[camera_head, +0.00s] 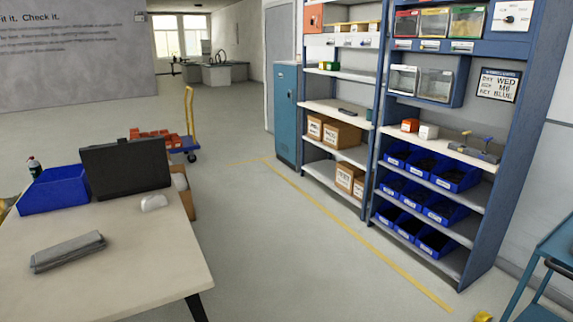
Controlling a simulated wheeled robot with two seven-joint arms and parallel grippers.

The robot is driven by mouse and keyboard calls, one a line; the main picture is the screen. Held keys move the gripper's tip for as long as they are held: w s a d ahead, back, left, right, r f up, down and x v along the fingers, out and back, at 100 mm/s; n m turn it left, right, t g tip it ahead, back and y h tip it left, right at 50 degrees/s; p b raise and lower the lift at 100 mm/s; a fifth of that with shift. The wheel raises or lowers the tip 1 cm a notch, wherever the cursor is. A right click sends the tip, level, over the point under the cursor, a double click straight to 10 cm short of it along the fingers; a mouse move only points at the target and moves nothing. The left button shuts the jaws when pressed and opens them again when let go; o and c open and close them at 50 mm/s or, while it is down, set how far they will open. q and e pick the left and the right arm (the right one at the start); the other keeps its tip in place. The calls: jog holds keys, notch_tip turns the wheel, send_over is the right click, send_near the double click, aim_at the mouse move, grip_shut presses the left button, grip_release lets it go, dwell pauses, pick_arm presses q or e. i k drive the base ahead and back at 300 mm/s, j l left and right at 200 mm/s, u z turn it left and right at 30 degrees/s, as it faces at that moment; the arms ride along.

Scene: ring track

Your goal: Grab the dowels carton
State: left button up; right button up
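Several brown cardboard cartons with white labels stand on the left shelving unit (335,105). On its middle shelf are a smaller carton (315,127) and a larger carton (342,135) side by side. On the shelf below are another carton (346,176) and, partly cut by the upright, one more carton (359,187). The label print is too small to read, so I cannot tell which one is the dowels carton. Neither of my grippers shows clearly in the head view.
The right shelving unit (480,190) holds blue bins. Open floor (290,250) lies between table and shelves. A blue cart (555,245) is at right.

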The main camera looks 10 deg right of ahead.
aim_at(409, 127)
jog(key=i+l+z, duration=0.45)
jog(key=i+z, duration=0.2)
jog(key=i, duration=0.15)
jog(key=i+l+z, duration=0.1)
jog(key=i+z, duration=0.35)
jog(key=i, duration=0.5)
jog(key=i+j+z, duration=0.15)
jog(key=i, duration=0.45)
jog(key=i+z, duration=0.1)
jog(key=i, duration=0.55)
jog(key=i+j+z, duration=0.1)
jog(key=i+j, duration=0.15)
jog(key=i, duration=0.35)
jog(key=i+j, duration=0.25)
jog(key=i+j+z, duration=0.15)
jog(key=j, duration=0.25)
jog(key=i+j, duration=0.35)
jog(key=i+j+z, duration=0.15)
jog(key=j, duration=0.25)
jog(key=i+j, duration=0.3)
jog(key=i+j+z, duration=0.1)
jog(key=i+j, duration=0.15)
jog(key=j, duration=0.25)
jog(key=i+j+z, duration=0.1)
jog(key=j, duration=0.3)
jog(key=i+j, duration=0.25)
jog(key=j, duration=0.15)
jog(key=i+z, duration=0.05)
